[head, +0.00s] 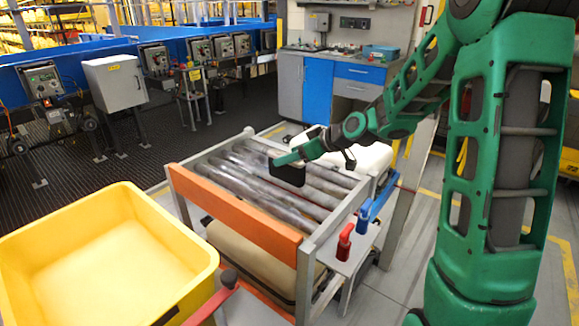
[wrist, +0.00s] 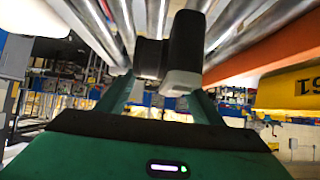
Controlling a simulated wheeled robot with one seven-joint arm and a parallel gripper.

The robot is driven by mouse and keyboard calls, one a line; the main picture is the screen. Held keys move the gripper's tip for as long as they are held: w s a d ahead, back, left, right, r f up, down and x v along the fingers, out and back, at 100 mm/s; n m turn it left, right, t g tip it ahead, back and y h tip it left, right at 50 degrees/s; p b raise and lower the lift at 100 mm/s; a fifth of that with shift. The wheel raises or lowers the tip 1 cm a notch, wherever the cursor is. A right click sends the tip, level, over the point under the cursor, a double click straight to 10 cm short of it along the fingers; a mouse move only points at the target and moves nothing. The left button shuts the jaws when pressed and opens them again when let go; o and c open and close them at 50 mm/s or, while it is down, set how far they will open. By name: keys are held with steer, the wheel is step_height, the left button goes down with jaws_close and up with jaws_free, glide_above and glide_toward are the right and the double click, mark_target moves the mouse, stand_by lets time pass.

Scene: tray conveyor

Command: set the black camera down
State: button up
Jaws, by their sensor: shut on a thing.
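The black camera (head: 288,173) is at the tip of my gripper (head: 288,158), over the metal rollers of the conveyor (head: 262,190). In the wrist view the camera (wrist: 186,42) sits between the two fingers of my gripper (wrist: 162,92), with its round lens part pointing left and a pale grey patch at its lower end. The gripper is shut on it. The rollers show close behind the camera; whether it touches them I cannot tell. My arm hides part of the conveyor's far right end.
An orange side board (head: 235,212) edges the conveyor at the front left. A white rounded thing (head: 372,158) lies at its far right end. Red (head: 344,243) and blue (head: 363,218) handled items stand on the side ledge. A yellow bin (head: 110,262) stands at left. Rollers around the camera are bare.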

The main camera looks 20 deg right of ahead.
steer(key=shift+f, duration=1.7)
steer(key=o, duration=1.5)
steer(key=shift+f, duration=0.1)
